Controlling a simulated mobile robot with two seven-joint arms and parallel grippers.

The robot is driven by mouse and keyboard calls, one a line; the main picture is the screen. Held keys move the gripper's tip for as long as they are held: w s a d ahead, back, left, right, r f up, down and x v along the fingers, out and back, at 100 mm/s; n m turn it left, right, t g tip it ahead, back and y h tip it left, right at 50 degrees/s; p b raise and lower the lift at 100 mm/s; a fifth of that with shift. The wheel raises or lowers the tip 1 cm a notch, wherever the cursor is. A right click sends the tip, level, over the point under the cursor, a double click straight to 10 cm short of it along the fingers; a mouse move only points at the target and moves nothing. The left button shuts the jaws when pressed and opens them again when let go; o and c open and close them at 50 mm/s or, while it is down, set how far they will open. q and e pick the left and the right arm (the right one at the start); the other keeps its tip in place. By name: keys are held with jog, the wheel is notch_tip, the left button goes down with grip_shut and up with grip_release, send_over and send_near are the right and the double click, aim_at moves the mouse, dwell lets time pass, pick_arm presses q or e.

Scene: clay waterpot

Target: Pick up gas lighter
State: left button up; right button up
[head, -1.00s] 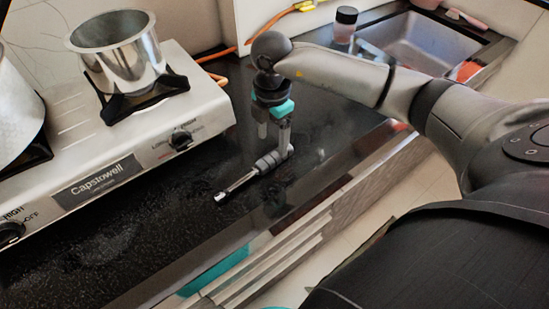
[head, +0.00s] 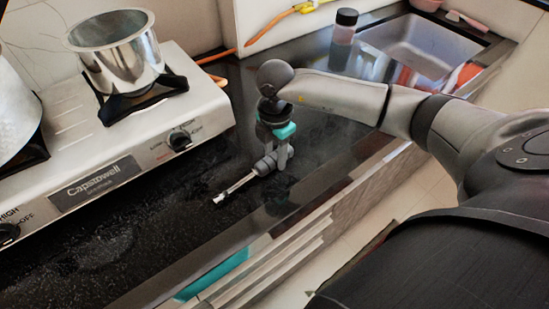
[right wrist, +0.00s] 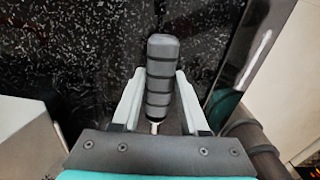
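The gas lighter lies on the black counter in front of the stove, its thin metal tube (head: 238,186) pointing to the lower left. Its grey ribbed handle (right wrist: 160,80) shows in the right wrist view. My right gripper (head: 275,157) is down at the handle end, pointing at the counter. In the right wrist view its pale fingers (right wrist: 160,78) stand on either side of the handle. A narrow gap shows on the left; I cannot tell whether the right finger touches. The fingers partly hide the handle in the head view. My left gripper is not in view.
The white gas stove (head: 110,165) with a steel pot (head: 118,55) stands to the left. A bottle (head: 343,28) and a sink (head: 410,45) are at the back right. The counter's front edge (head: 262,243) runs close to the lighter. The counter in front of the stove is clear.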

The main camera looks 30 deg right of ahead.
aim_at(275, 155)
grip_shut()
jog(key=shift+r, duration=0.1)
dwell(0.3)
notch_tip(275, 155, up, 20)
jog(key=p, duration=0.4)
